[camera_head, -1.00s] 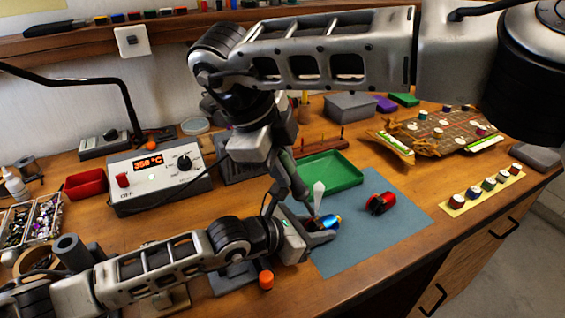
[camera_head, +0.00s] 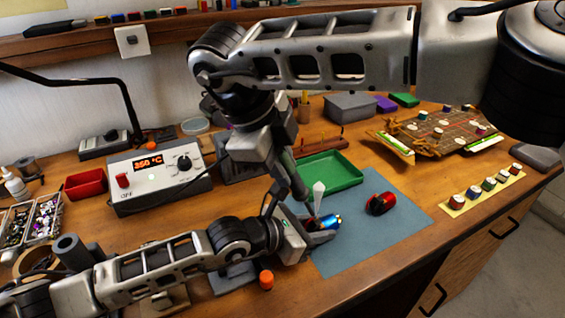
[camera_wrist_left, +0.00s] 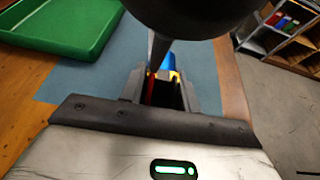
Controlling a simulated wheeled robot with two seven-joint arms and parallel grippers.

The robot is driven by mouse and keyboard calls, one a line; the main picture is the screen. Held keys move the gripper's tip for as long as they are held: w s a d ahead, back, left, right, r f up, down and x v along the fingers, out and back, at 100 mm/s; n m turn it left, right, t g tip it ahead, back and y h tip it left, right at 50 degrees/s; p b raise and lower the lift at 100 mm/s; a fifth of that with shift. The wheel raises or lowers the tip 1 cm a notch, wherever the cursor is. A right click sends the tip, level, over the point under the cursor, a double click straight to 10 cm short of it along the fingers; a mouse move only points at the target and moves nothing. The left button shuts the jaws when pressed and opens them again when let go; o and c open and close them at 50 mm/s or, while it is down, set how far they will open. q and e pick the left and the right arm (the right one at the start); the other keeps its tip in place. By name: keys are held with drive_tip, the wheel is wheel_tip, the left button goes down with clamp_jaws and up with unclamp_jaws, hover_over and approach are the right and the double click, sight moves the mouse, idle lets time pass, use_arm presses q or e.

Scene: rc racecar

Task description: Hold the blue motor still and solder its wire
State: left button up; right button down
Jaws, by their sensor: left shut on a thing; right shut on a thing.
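The blue motor (camera_head: 331,222) lies low over the grey-blue mat (camera_head: 385,245). My left gripper (camera_head: 318,232) is shut on it from the left. In the left wrist view the blue motor (camera_wrist_left: 168,62) shows beyond the fingers (camera_wrist_left: 160,90), with a red wire-like strip between them. My right gripper (camera_head: 283,163) is above, shut on the dark soldering iron (camera_head: 296,184), which points down to the motor's near end. A pale tapered shape (camera_head: 318,195) stands over that spot. Whether the tip touches the wire is hard to tell.
A green tray (camera_head: 345,184) is behind. The soldering station (camera_head: 160,180) reads 350 °C at left. An orange cap (camera_head: 266,280) stands near the front. The mat's front right is clear.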

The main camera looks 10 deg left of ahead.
use_arm(q)
drive_tip(key=shift+f, duration=0.2)
drive_tip(key=shift+c, duration=0.2)
use_arm(e)
drive_tip(key=shift+v, duration=2)
use_arm(q)
drive_tip(key=shift+o, duration=0.2)
drive_tip(key=shift+r, duration=0.15)
use_arm(e)
drive_tip(key=v, duration=0.3)
drive_tip(key=shift+w, duration=0.1)
use_arm(q)
drive_tip(key=o, duration=1.1)
drive_tip(key=shift+o, duration=0.2)
drive_tip(key=shift+r, duration=0.1)
drive_tip(key=v, duration=1.2)
